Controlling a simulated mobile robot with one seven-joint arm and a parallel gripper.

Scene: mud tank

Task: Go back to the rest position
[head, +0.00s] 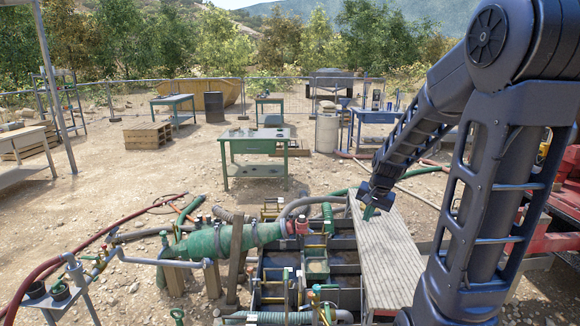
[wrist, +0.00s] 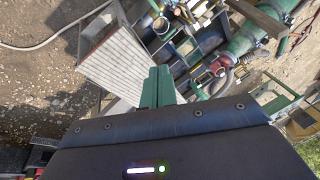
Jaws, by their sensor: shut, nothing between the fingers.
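My gripper (head: 371,212) hangs at the end of my dark arm on the right of the head view, over the pale slatted board at the side of the tank. In the wrist view its green fingers (wrist: 157,88) are together and hold nothing. The slatted board (head: 392,262) lies below the fingers, and it also shows in the wrist view (wrist: 112,62). The gripper appears to be above the board, clear of it.
The open mud tank (head: 340,243) with pipes and valves lies left of the board. A large green cylinder (head: 215,243) lies left of the tank. A green workbench (head: 256,148) stands beyond, with bare ground around it. Red machinery (head: 545,243) is at the right edge.

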